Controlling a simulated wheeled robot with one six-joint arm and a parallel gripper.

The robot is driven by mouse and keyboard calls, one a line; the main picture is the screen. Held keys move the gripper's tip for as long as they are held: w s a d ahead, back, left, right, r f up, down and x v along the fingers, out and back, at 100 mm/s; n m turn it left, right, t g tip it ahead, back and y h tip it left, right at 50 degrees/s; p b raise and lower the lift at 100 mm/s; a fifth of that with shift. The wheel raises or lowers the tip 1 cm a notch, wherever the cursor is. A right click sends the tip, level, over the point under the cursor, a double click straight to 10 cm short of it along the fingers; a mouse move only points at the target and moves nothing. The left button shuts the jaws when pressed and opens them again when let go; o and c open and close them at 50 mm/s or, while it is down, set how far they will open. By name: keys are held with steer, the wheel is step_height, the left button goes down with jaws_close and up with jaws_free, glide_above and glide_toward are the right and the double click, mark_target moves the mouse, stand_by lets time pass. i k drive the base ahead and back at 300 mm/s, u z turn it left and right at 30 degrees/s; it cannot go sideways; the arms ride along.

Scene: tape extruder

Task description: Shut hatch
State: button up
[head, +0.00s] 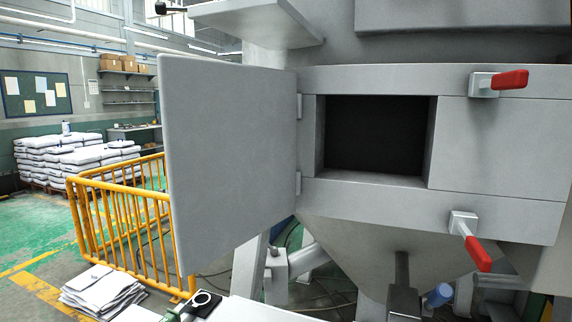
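The grey hatch door (230,155) stands wide open in the head view, swung out to the left of the machine on hinges at its right edge. The hatch opening (375,135) is a dark rectangle in the machine's front. An upper latch with a red handle (510,80) sits at the upper right of the opening, its handle pointing right. A lower latch with a red handle (478,254) sits at the lower right, its handle pointing down and right. My gripper is not seen in this view.
A yellow railing (125,225) stands behind the door at left. Flat sacks (103,290) lie on the floor near it, and stacked white sacks (75,160) are farther back. A grey ledge (255,22) juts out above the door. Green floor at left is partly clear.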

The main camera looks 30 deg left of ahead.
mark_target(230, 129)
steer(key=z, duration=1.9)
steer(key=k, duration=1.5)
steer(key=u, duration=1.95)
steer(key=i, duration=0.5)
steer(key=z, duration=0.8)
steer(key=k, duration=0.6)
steer(key=u, duration=0.7)
